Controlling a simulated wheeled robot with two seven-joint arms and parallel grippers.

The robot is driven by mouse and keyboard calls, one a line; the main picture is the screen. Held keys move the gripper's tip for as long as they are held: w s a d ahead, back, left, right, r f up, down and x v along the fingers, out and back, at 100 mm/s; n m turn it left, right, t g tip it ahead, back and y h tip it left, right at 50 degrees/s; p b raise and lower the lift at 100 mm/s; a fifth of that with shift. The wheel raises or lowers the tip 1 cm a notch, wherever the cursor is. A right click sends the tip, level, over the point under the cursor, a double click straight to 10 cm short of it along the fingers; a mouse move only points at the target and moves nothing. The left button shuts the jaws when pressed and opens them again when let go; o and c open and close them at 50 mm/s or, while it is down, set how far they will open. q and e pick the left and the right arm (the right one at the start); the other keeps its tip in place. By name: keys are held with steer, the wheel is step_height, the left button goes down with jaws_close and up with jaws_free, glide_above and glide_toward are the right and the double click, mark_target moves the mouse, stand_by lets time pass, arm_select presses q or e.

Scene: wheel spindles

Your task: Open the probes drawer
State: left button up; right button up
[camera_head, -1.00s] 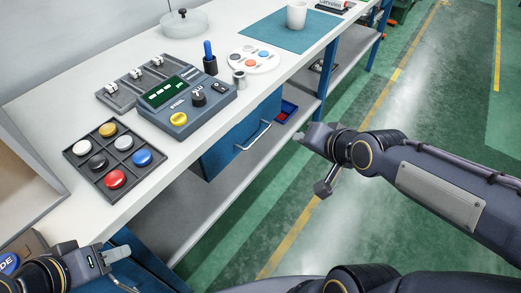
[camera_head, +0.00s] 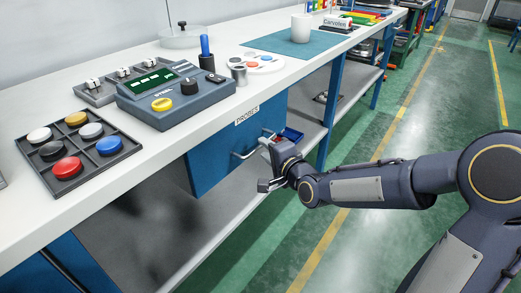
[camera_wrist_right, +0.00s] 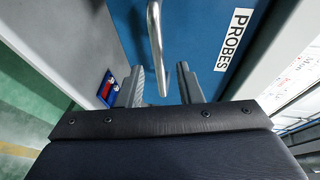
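The probes drawer (camera_head: 218,158) is a blue front under the white worktop, with a PROBES label (camera_head: 247,114) at its top edge and a silver bar handle (camera_head: 246,153). It looks shut. My right gripper (camera_head: 267,164) is at the handle's right end in the head view. In the right wrist view my gripper (camera_wrist_right: 161,82) has its two fingers apart. The handle (camera_wrist_right: 155,40) runs down into the gap between them, and the label (camera_wrist_right: 233,40) is to the right. I cannot tell whether a finger touches the handle. My left gripper is out of view.
The worktop (camera_head: 150,148) above holds a button tray (camera_head: 107,158), a control box (camera_head: 170,112) and a blue mat (camera_head: 320,47). The green floor at right is clear.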

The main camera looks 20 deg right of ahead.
mark_target(260, 146)
steer(key=shift+x, duration=1.85)
jaws_close()
